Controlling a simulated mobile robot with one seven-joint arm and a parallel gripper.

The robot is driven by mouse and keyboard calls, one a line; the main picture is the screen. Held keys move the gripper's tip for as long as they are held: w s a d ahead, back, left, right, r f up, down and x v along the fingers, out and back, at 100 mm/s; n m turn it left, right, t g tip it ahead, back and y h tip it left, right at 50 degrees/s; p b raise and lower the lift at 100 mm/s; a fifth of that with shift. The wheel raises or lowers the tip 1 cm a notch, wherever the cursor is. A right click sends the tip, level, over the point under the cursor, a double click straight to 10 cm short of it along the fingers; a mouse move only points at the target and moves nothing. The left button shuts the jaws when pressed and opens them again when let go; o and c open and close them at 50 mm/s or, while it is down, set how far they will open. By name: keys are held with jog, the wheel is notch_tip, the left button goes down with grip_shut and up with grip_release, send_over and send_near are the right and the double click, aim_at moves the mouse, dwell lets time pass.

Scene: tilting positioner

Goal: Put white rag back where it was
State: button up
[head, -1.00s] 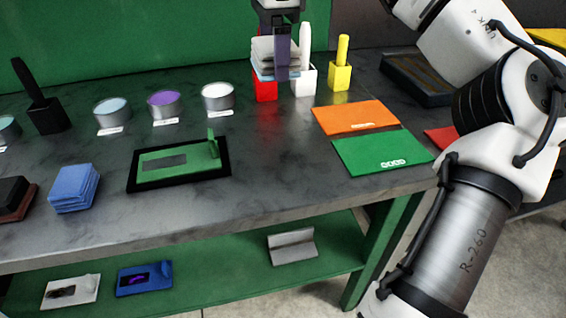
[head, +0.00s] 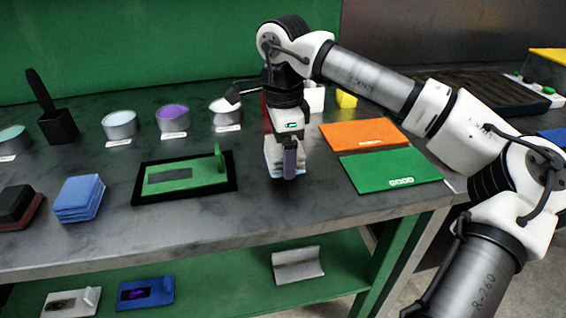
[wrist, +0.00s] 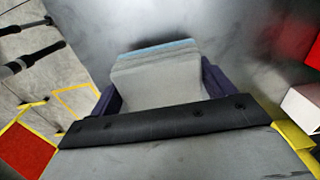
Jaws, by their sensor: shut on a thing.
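The white rag (head: 271,157) is a folded pale stack with a light blue layer at its edge. My gripper (head: 289,163) points down over the right middle of the grey worktable (head: 300,222) and is shut on the rag. In the wrist view, the rag (wrist: 158,82) sits between the two dark purple fingers. The rag is low, close to the tabletop; I cannot tell whether it touches. Part of it is hidden behind a finger in the head view.
A green block with a handle lies on a black-rimmed tray (head: 142,195) left of my gripper. Orange (head: 364,136) and green (head: 390,170) panels lie to its right. A blue folded stack (head: 79,198) and several tins stand further left. White (head: 315,98) and yellow (head: 346,99) holders stand behind.

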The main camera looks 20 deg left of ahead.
jog(key=shift+f, duration=1.75)
jog(key=shift+f, duration=0.2)
jog(key=o, duration=0.9)
jog(key=shift+r, duration=0.1)
notch_tip(320, 180, up, 12)
jog(key=shift+r, duration=0.1)
